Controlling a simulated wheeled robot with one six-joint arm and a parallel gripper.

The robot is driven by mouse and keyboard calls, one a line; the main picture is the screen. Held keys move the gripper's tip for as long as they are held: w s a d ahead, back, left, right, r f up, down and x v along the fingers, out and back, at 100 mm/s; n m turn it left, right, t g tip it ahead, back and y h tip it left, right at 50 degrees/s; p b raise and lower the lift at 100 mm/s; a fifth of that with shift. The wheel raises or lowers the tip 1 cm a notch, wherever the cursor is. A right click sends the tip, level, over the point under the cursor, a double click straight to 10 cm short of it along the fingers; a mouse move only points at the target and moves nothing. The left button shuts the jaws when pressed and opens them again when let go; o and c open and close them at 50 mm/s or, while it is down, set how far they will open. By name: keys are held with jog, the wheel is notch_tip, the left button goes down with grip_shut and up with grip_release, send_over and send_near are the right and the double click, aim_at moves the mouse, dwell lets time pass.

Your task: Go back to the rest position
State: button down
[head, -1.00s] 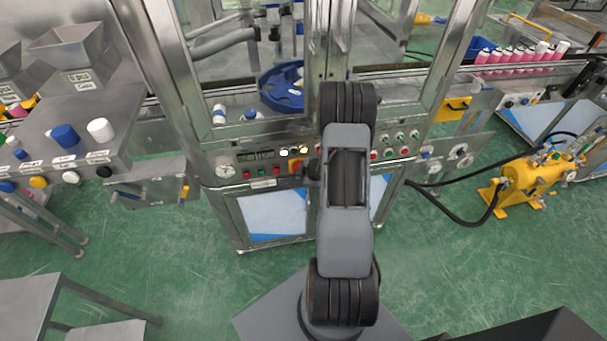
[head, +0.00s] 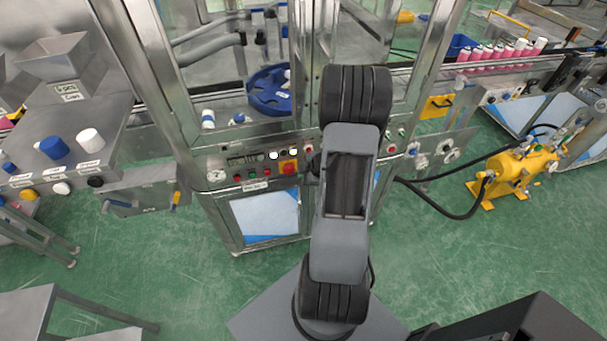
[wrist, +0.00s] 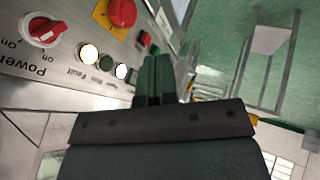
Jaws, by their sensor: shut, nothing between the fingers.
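My gripper (wrist: 155,78) shows in the wrist view with its two dark green fingers together, shut and empty. It is in front of the machine's control panel (wrist: 75,50), and I see no clear contact with it. The panel has a red rotary power switch (wrist: 44,30), two lit white buttons and a red emergency button (wrist: 122,12) on a yellow base. In the head view my arm hides the gripper and covers part of the panel (head: 240,172).
The glazed machine holds a blue round feeder (head: 270,92). A bench with caps and knobs (head: 55,150) stands at left. A yellow pump (head: 517,172) with black hoses is at right. Green floor (head: 420,270) is open in front.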

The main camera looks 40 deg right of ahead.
dwell(0.3)
jog(key=s+d+f+m+g+h, duration=0.1)
jog(key=s+d+m+g+h, duration=0.1)
jog(key=s+d+m+h, duration=0.25)
notch_tip(320, 180, up, 6)
jog(key=s+m+g+h, duration=0.2)
jog(key=m+g, duration=0.1)
jog(key=m, duration=0.2)
jog(key=s+a+r+y, duration=0.1)
jog(key=a+r, duration=0.5)
jog(key=a, duration=0.3)
jog(key=s+a+r+m+t+y, duration=0.1)
jog(key=a+r+y, duration=0.1)
jog(key=a+r, duration=0.4)
jog(key=s+a+r+m+t+y, duration=0.1)
jog(key=a+r, duration=0.5)
jog(key=a, duration=0.6)
jog(key=shift+s+r+y, duration=0.15)
jog(key=shift+s+y, duration=0.15)
jog(key=shift+y, duration=0.05)
